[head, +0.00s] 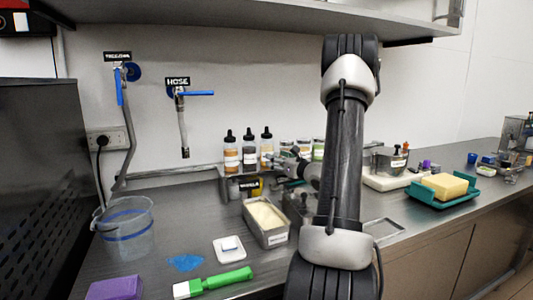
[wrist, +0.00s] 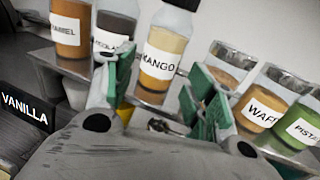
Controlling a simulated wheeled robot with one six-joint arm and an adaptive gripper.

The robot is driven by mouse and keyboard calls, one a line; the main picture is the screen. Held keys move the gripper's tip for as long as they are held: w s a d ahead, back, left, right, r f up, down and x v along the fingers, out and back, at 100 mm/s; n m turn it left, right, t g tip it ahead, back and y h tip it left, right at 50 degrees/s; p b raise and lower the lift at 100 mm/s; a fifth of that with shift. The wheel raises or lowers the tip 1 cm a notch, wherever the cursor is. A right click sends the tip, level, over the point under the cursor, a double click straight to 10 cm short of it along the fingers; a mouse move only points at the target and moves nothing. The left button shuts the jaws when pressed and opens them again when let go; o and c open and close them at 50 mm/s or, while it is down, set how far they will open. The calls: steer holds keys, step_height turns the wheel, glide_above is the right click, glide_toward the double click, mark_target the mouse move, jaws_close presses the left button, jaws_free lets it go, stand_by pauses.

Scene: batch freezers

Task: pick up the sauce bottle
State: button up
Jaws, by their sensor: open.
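Three sauce bottles with black caps stand in a row on a small raised metal shelf (head: 224,172): caramel (head: 231,156), chocolate (head: 249,155) and mango (head: 267,150). In the wrist view the caramel bottle (wrist: 70,27) is at left, the chocolate bottle (wrist: 113,27) beside it, and the mango bottle (wrist: 163,50) near the middle. My gripper (wrist: 158,85) is open with green-padded fingers. The mango bottle shows between the fingers; I cannot tell how far in it is. The left finger partly covers the chocolate bottle. In the head view my gripper (head: 283,168) is just right of the bottles, partly hidden by my arm.
Topping jars, including a wafer jar (wrist: 262,108) and a pistachio jar (wrist: 300,125), stand right of the bottles. A metal pan (head: 268,238) of pale contents sits in front. A clear bucket (head: 124,230) is at left. An overhead shelf (head: 230,12) spans above.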

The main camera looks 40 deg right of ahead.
steer(key=w, duration=0.7)
steer(key=shift+w+d+r, duration=0.25)
steer(key=shift+w+r, duration=0.05)
steer(key=shift+w, duration=0.05)
steer(key=c, duration=0.7)
steer(key=shift+r, duration=0.1)
step_height(320, 180, up, 18)
steer(key=shift+f, duration=0.1)
steer(key=o, duration=0.5)
steer(key=c, duration=0.5)
step_height(320, 180, up, 8)
glide_above(267, 152)
steer(key=w+d, duration=0.2)
steer(key=shift+a, duration=0.2)
